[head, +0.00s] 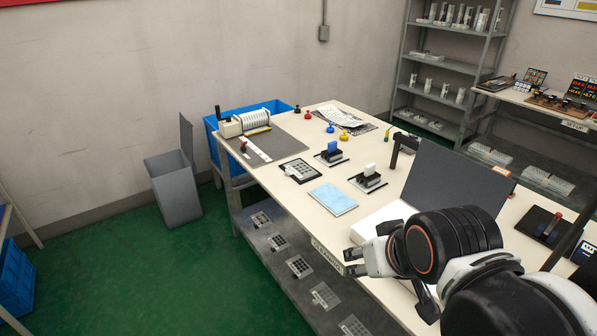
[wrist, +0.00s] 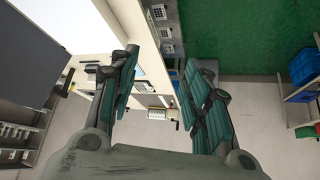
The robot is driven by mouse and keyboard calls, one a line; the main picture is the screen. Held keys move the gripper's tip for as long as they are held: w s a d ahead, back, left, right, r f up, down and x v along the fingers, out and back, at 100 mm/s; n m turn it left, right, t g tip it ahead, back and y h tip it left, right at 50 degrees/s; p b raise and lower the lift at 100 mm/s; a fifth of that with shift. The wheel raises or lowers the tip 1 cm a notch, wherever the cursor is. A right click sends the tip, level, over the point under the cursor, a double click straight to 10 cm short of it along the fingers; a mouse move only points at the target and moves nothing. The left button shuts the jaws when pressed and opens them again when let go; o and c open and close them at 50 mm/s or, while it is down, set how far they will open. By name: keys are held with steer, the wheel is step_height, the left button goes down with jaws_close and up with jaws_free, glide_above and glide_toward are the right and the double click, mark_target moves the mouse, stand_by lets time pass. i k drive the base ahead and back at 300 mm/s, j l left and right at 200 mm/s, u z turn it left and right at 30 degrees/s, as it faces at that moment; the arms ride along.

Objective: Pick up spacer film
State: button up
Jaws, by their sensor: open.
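I cannot tell for sure which sheet is the spacer film. A light blue rectangular sheet (head: 332,199) lies flat near the table's front edge in the head view. A pale sheet with a grid of dark squares (head: 300,170) lies on a dark plate behind it. Several gridded sheets (head: 299,266) lie in a row on the grey lower shelf. My gripper (head: 388,282) is at the table's front edge, right of the blue sheet and apart from it. In the wrist view its two fingers (wrist: 158,72) are spread with nothing between them.
The table (head: 300,125) also holds a white roller device (head: 245,122), two small black stands, coloured knobs and a dark upright panel (head: 455,188). A grey bin (head: 172,190) and a blue crate stand by the wall. Green floor in front of the table is clear.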

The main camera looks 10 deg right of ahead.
mark_target(300, 169)
steer(key=i+j+z, duration=0.15)
steer(key=i+j, duration=0.15)
steer(key=i+j+z, duration=0.35)
steer(key=i+j, duration=0.25)
steer(key=i+j+z, duration=0.15)
steer(key=j, duration=0.35)
steer(key=i+j+z, duration=0.15)
steer(key=i+j, duration=0.2)
steer(key=i+j+z, duration=0.2)
steer(key=j, duration=0.35)
